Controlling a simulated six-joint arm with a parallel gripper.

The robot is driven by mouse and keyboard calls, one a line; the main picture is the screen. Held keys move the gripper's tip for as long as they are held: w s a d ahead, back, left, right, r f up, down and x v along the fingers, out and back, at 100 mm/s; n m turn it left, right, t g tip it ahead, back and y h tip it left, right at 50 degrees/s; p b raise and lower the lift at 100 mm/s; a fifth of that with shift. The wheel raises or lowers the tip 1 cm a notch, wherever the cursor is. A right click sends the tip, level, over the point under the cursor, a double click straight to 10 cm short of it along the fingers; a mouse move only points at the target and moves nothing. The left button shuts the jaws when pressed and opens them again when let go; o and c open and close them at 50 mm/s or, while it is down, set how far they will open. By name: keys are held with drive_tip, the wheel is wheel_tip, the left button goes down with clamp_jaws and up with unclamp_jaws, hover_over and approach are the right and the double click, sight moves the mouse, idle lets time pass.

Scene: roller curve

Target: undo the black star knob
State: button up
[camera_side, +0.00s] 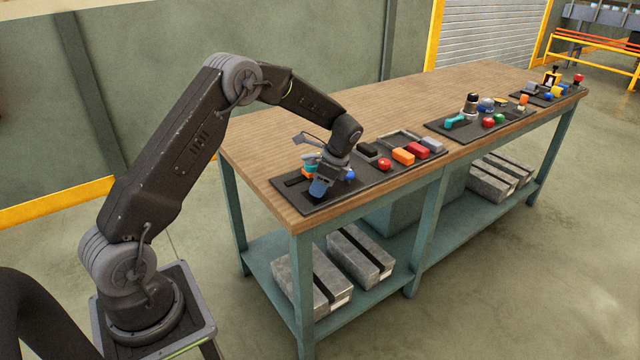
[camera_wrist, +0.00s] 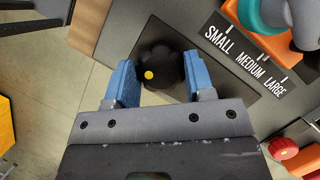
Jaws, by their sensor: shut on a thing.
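In the wrist view, the black star knob (camera_wrist: 160,68) has a yellow dot on its top and sits between the two blue fingers of my gripper (camera_wrist: 156,84). The fingers are closed around it, touching or nearly touching its sides. In the side view, my gripper (camera_side: 319,187) points down at the front left corner of the bench, over a dark panel. The knob is hidden there behind the gripper.
The dark panel (camera_wrist: 205,87) carries a scale marked SMALL, MEDIUM, LARGE, with a teal and orange part (camera_wrist: 270,16) close by. A red knob (camera_wrist: 283,148) lies at lower right. Orange (camera_side: 403,156) and red blocks stand further along the wooden bench (camera_side: 262,136).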

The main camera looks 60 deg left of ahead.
drive_tip(key=n, duration=0.2)
drive_tip(key=n+g+h, duration=0.1)
drive_tip(key=n, duration=0.1)
drive_tip(key=shift+a+f+n+h, duration=0.1)
drive_tip(key=shift+f+n+h, duration=0.1)
drive_tip(key=shift+n+h, duration=0.15)
drive_tip(key=n+h, duration=0.1)
drive_tip(key=n, duration=0.3)
drive_tip(key=shift+a+n+g+h, duration=0.1)
drive_tip(key=shift+n+g+h, duration=0.2)
drive_tip(key=shift+n+h, duration=0.05)
drive_tip(key=n, duration=0.2)
drive_tip(key=n+h, duration=0.1)
drive_tip(key=n, duration=0.1)
drive_tip(key=shift+s+h, duration=0.1)
drive_tip(key=shift+h, duration=0.2)
drive_tip(key=shift+f+n+t+h, duration=0.1)
drive_tip(key=shift+n+t+h, duration=0.25)
drive_tip(key=shift+n, duration=0.9)
drive_tip(key=shift+n+t+h, duration=0.25)
drive_tip(key=shift+n+h, duration=0.2)
drive_tip(key=shift+n, duration=0.8)
drive_tip(key=o, duration=0.9)
drive_tip(key=shift+r, duration=0.2)
drive_tip(key=shift+a, duration=0.1)
